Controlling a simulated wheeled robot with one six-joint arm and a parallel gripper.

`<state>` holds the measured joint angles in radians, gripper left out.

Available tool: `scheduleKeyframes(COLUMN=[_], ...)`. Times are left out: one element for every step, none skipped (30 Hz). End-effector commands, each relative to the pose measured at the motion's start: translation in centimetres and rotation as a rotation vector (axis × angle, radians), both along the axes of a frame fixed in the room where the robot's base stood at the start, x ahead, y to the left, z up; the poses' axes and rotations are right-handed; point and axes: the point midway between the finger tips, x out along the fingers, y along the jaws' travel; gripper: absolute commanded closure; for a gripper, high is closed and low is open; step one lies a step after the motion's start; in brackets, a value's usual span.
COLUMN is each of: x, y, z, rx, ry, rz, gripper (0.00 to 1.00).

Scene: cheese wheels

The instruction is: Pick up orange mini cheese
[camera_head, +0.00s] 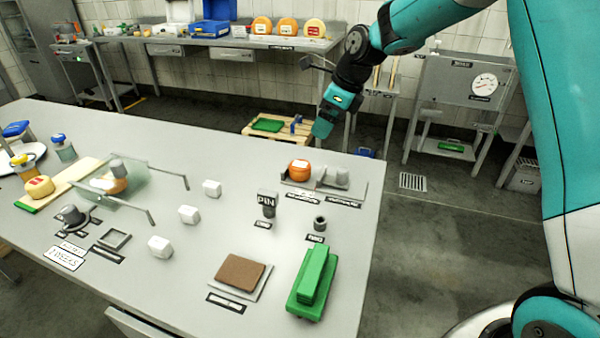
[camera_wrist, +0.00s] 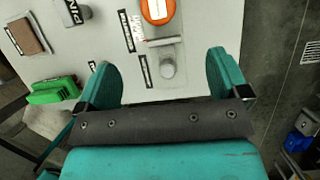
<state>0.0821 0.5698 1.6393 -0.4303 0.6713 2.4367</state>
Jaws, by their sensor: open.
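The orange mini cheese (camera_head: 299,170) is a small round orange wheel with a white label on top. It sits at the far right of the table on a grey plate (camera_head: 350,192), beside grey metal pieces. In the wrist view the orange mini cheese (camera_wrist: 151,20) is at the top edge, partly cut off. My gripper (camera_wrist: 161,66) is open, with nothing between its teal fingers. In the head view my gripper (camera_head: 324,123) hangs above and beyond the table's far right edge, apart from the cheese.
A grey post marked PIN (camera_head: 267,203) and a small dark cup (camera_head: 320,223) stand nearer. A green block (camera_head: 313,282) and a brown slab (camera_head: 240,272) lie at the front. Several white blocks (camera_head: 212,188) are mid-table. Larger cheese wheels (camera_head: 288,27) stand on the back bench.

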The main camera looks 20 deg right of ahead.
Motion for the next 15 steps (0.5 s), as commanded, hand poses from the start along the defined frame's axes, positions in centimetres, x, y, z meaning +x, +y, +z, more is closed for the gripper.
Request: scheduleKeyframes(x=[0.1, 0.2, 0.5, 0.6, 0.7, 1.0, 1.1, 1.3, 1.5, 1.6, 1.7, 1.9, 2.0, 2.1, 2.2], y=[0.4, 0.6, 0.9, 1.1, 1.4, 1.7, 1.9, 2.1, 2.4, 2.6, 2.7, 2.9, 3.1, 3.2, 3.3], z=[-1.0, -1.6, -2.5, -3.1, -3.8, -4.6, -5.2, -5.9, -6.6, -7.2, -7.7, -8.4, -8.8, -9.1, -9.5], rx=[0.000, 0.001, 0.001, 0.001, 0.000, 0.000, 0.000, 0.000, -0.001, 0.000, 0.000, -0.001, -0.001, -0.001, -0.001], ry=[0.005, 0.006, 0.006, 0.006, 0.007, 0.007, 0.006, 0.005, 0.006, 0.005, 0.005, 0.005, 0.003, 0.002, 0.002], rz=[0.001, 0.001, 0.002, 0.002, 0.003, 0.003, 0.004, 0.004, 0.005, 0.005, 0.005, 0.005, 0.004, 0.004, 0.004], gripper=[0.07, 0.07, 0.07, 0.07, 0.07, 0.07, 0.07, 0.07, 0.07, 0.07, 0.07, 0.07, 0.07, 0.07, 0.07])
